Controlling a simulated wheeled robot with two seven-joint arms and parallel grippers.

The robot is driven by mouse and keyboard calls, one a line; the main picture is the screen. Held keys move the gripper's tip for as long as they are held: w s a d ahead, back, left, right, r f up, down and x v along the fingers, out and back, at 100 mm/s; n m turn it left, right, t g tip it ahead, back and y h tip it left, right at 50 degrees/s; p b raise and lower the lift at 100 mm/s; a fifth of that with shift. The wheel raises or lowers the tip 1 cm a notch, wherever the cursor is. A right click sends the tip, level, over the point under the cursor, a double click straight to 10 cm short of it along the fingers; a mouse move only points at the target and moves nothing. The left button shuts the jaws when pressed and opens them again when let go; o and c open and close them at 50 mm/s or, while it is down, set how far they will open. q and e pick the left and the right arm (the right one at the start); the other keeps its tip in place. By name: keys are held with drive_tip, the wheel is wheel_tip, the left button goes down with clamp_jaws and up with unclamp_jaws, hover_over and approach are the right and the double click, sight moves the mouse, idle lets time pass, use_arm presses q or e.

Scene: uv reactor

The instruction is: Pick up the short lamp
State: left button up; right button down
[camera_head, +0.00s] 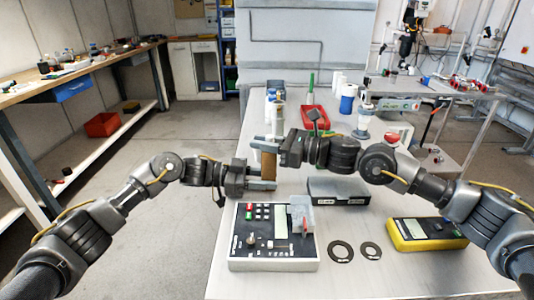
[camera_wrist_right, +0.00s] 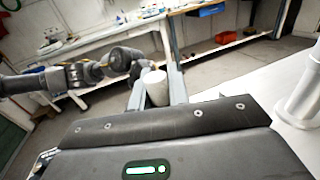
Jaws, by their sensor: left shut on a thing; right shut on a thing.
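A short brownish block-like piece (camera_head: 268,166), which looks like the short lamp, stands roughly upright between my two grippers above the table. My left gripper (camera_head: 262,178) comes in from the left and is shut on its lower part. The fingers hide much of the piece.
A white control box (camera_head: 274,262) stands at the table's front, with a black case (camera_head: 338,190) behind it. Flat black rings (camera_head: 340,262) and a yellow meter (camera_head: 403,236) lie to the right. Bottles (camera_head: 347,100) and a red tray (camera_head: 322,115) stand farther back.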

wheel_tip(320, 180, up, 10)
idle(0.4)
drive_tip(key=shift+f, duration=0.1)
use_arm(q)
drive_tip(key=o, duration=0.8)
drive_tip(key=shift+o, duration=0.2)
